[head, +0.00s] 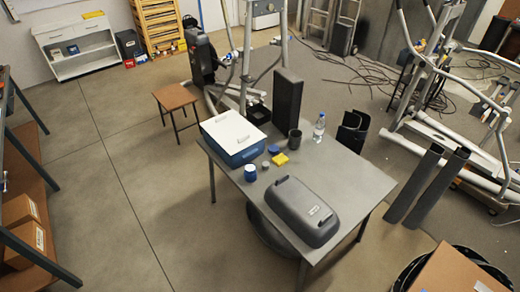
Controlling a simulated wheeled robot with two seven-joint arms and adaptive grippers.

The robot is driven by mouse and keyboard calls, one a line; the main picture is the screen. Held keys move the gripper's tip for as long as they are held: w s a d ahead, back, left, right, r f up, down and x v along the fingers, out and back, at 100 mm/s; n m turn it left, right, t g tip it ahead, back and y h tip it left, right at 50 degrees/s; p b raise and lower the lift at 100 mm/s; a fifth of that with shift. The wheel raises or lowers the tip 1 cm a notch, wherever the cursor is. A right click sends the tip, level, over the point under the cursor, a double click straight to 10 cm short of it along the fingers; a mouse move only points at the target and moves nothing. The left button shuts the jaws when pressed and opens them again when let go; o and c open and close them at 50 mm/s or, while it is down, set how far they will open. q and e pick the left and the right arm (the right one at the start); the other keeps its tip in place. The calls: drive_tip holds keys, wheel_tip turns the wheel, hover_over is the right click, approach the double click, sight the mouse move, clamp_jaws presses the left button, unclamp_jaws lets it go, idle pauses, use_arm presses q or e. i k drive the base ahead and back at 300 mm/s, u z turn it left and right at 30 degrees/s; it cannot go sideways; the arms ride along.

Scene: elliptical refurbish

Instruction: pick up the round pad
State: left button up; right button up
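A grey metal table (355,165) stands in the middle of the head view. A small blue, roundish flat item (273,149) lies on it near the blue-and-white box; it may be the round pad, but it is too small to tell. Just in front of it lies a yellow block (281,159), like a sponge. A small grey round piece (265,165) and a blue-and-white jar (250,173) are beside these. Neither of my grippers is in view.
A blue-and-white box (232,137), dark cup (295,139), water bottle (319,127), tall dark block (287,97) and large grey cover (303,210) also stand on the table. A wooden stool (174,97) stands behind left.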

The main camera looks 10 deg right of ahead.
sight(265, 165)
drive_tip(key=z, duration=0.1)
drive_tip(key=k, duration=0.45)
drive_tip(key=z, duration=1.8)
drive_tip(key=i, duration=0.95)
drive_tip(key=u, duration=0.7)
